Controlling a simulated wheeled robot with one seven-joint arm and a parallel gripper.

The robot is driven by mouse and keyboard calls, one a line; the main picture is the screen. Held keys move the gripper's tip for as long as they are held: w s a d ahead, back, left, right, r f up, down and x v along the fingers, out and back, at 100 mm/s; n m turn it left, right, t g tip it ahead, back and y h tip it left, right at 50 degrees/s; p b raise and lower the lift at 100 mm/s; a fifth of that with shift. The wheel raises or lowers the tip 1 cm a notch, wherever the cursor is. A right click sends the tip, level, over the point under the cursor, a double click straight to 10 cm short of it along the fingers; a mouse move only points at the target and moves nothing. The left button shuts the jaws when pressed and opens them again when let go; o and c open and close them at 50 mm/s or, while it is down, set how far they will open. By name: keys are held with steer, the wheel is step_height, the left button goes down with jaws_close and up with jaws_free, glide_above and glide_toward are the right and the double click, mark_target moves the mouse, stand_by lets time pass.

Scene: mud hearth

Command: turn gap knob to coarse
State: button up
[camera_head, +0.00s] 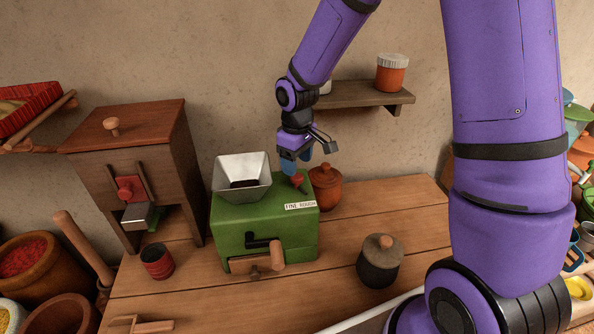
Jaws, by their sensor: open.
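A green grinder box (240,225) stands on the wooden table, with a metal hopper (241,176) on top that has something dark in it. A red gap knob (298,181) stands on the grinder's top at the right. A white label (300,205) in front of the knob appears to read "FINE ROUGH". My gripper (297,164), with blue fingertips, is open just above and behind the knob. The fingertips look close to the knob, but I cannot tell whether they touch it. The direction the knob points is too small to tell.
A lidded orange pot (326,187) stands close behind the grinder. A dark lidded jar (379,262) is at the right, a small red cup (157,262) at the left. A wooden cabinet mill (140,170) stands left. A wall shelf (350,95) is behind my arm.

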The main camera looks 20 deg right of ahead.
mark_target(298, 176)
step_height(298, 176, up, 7)
steer(key=shift+f, duration=0.15)
stand_by(0.5)
steer(key=s+d+r+m+t, duration=0.1)
steer(key=s+d+r+m, duration=0.1)
steer(key=s+r, duration=0.45)
steer(key=s+d+r+m+t, duration=0.2)
steer(key=s+d+r, duration=0.1)
steer(key=s+r, duration=0.35)
steer(key=s+d+r+m+t, duration=0.1)
steer(key=s+r, duration=0.1)
steer(key=s, duration=0.4)
steer(key=s+d+r+m+t, duration=0.1)
steer(key=s+r+m, duration=0.1)
steer(key=s, duration=0.5)
steer(key=shift+s+d+r, duration=0.15)
steer(key=shift+r, duration=0.45)
